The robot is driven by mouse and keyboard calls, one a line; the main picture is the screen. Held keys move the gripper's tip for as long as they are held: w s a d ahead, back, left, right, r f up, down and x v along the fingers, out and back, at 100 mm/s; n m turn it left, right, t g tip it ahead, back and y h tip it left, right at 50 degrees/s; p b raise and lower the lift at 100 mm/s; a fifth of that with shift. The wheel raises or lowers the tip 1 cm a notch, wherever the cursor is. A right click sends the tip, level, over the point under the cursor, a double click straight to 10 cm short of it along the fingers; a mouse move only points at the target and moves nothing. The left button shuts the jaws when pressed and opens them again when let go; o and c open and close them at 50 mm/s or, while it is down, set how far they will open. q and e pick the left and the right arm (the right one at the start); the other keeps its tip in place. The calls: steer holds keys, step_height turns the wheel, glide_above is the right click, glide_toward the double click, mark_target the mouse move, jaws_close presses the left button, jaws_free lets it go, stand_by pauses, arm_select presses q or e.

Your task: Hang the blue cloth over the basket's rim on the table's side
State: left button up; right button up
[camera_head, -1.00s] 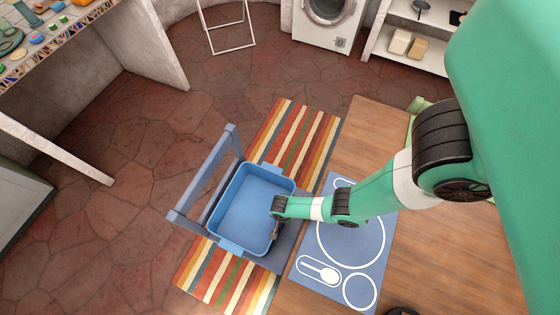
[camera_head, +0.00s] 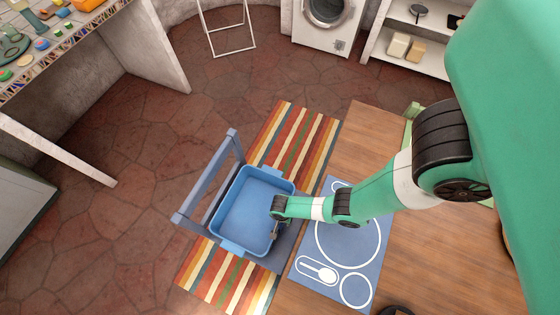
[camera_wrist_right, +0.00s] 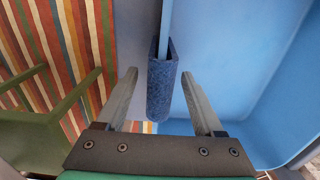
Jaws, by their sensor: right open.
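The blue cloth (camera_wrist_right: 162,85) is a dark speckled strip. In the right wrist view it is folded over the rim of the light blue basket (camera_wrist_right: 215,65), its visible end hanging down. The basket (camera_head: 257,200) sits on a blue chair beside the table (camera_head: 400,260). My right gripper (camera_head: 275,232) is at the basket's rim on the table's side. In the right wrist view my right gripper (camera_wrist_right: 158,80) is open, one finger on each side of the cloth, with gaps visible between them. The arm hides the cloth in the head view. My left gripper is not in view.
The blue chair (camera_head: 207,190) has its backrest left of the basket. A blue placemat (camera_head: 310,284) with white outlines lies on the table. A striped rug (camera_head: 305,135) lies under the chair. A green chair (camera_wrist_right: 35,140) shows in the right wrist view.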

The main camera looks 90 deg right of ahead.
step_height(320, 180, up, 8)
steer(key=p, duration=0.6)
steer(key=shift+r+p, duration=0.2)
steer(key=shift+p, duration=0.2)
steer(key=shift+f, duration=0.1)
